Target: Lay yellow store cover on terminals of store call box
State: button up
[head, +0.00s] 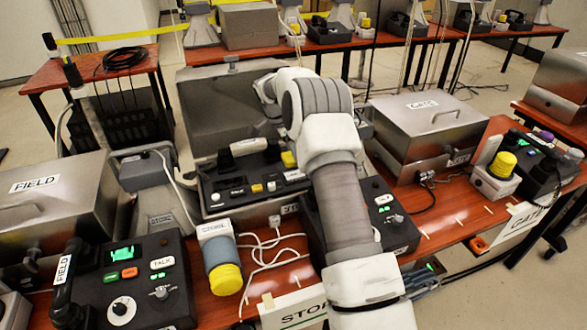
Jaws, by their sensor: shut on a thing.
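The store call box (222,92) stands open in the middle of the table, its grey lid raised at the back and a dark panel with switches in front. A small yellow cover (289,159) shows over the right part of the box, beside my forearm. My gripper (281,138) points down there, shut on the yellow cover; its fingers are small, dark and partly hidden. My arm hides the right side of the box. I cannot tell whether the cover touches the terminals.
The closed FIELD box (52,205) is at left, the closed GATE box (428,125) at right. A desk phone (128,280) and a yellow-capped cylinder (222,262) stand in front. Loose white cables lie between. A STORE sign (300,312) is at the front edge.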

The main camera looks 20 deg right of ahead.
aim_at(293, 175)
jog(key=shift+f, duration=2.65)
jog(key=shift+f+b, duration=0.25)
jog(key=shift+b, duration=0.2)
jog(key=o, duration=1.5)
jog(key=s+a+r+n+t+p, duration=0.1)
jog(key=s+a+r+n, duration=0.15)
jog(key=r, duration=0.85)
jog(key=s+a+r+n+p, duration=0.1)
jog(key=s+a+r, duration=0.25)
jog(key=r, duration=0.75)
jog(key=s+a+r+n+t+y, duration=0.1)
jog(key=s+a+r+n+t, duration=0.15)
jog(key=s+r+n, duration=0.5)
jog(key=s+a+f+n+t+y, duration=0.1)
jog(key=s+a+n, duration=0.1)
jog(key=s, duration=1.1)
jog(key=s+a+f+n+t+y, duration=0.1)
jog(key=s+a+n, duration=0.2)
jog(key=s, duration=1.1)
jog(key=shift+s+n, duration=0.25)
jog(key=shift+n, duration=0.75)
